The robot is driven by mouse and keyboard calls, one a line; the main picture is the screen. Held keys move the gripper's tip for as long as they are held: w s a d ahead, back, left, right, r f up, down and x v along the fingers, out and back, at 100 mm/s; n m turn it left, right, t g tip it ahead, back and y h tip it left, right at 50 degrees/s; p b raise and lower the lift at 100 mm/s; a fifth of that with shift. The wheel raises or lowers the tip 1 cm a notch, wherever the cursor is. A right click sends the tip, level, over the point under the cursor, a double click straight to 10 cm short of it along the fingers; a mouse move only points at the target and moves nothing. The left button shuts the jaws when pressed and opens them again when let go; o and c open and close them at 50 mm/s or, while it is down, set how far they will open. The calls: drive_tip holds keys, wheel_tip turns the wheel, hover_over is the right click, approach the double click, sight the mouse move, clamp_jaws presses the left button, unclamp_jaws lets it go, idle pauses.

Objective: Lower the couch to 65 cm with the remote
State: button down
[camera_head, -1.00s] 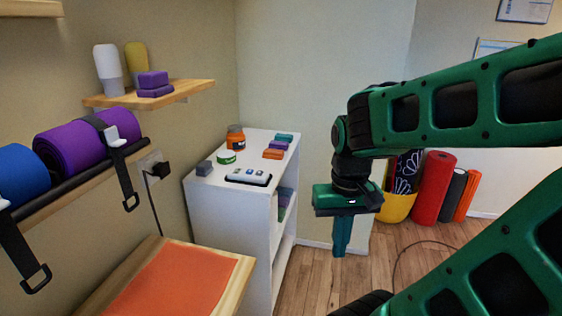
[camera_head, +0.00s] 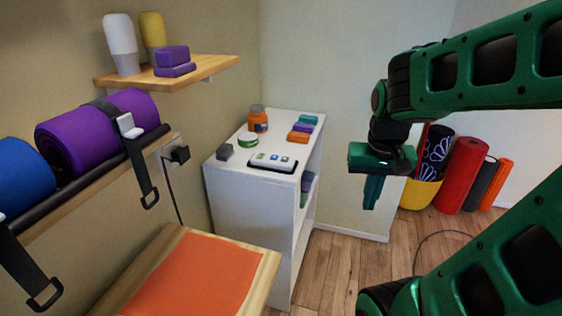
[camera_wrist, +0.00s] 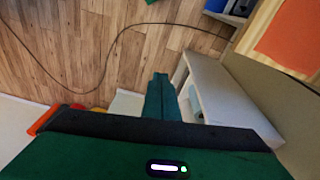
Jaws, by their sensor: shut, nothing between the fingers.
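The likely remote (camera_head: 272,162) is a dark-edged handset with a pale face and several small buttons. It lies flat near the front edge of the white shelf unit's top (camera_head: 240,178). My gripper (camera_head: 371,193) is shut and empty, pointing down, to the right of the shelf unit and apart from it. In the wrist view my shut fingers (camera_wrist: 160,95) point toward the wooden floor, beside the white unit (camera_wrist: 225,85). An orange-topped wooden piece (camera_head: 195,275) stands at the lower left; I cannot tell whether it is the couch. No height readout is legible.
On the unit stand a grey block (camera_head: 225,152), a green-white tin (camera_head: 248,139), an orange jar (camera_head: 258,119) and coloured blocks (camera_head: 298,136). Rolled mats (camera_head: 461,176) stand at the right. A cable (camera_wrist: 105,65) lies on the floor. Open floor lies right of the unit.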

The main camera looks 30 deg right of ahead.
drive_tip(key=w+d+r+m+t+h, duration=0.1)
drive_tip(key=w+r+t, duration=0.15)
drive_tip(key=w, duration=1.35)
wheel_tip(320, 180, up, 2)
drive_tip(key=m+t, duration=0.3)
drive_tip(key=t, duration=0.3)
hover_over(286, 160)
drive_tip(key=shift+r+g+y, duration=0.1)
drive_tip(key=shift+g+y, duration=0.15)
drive_tip(key=shift+y, duration=0.05)
drive_tip(key=shift+f, duration=4.45)
drive_tip(key=shift+s+f, duration=0.1)
drive_tip(key=shift+f, duration=0.25)
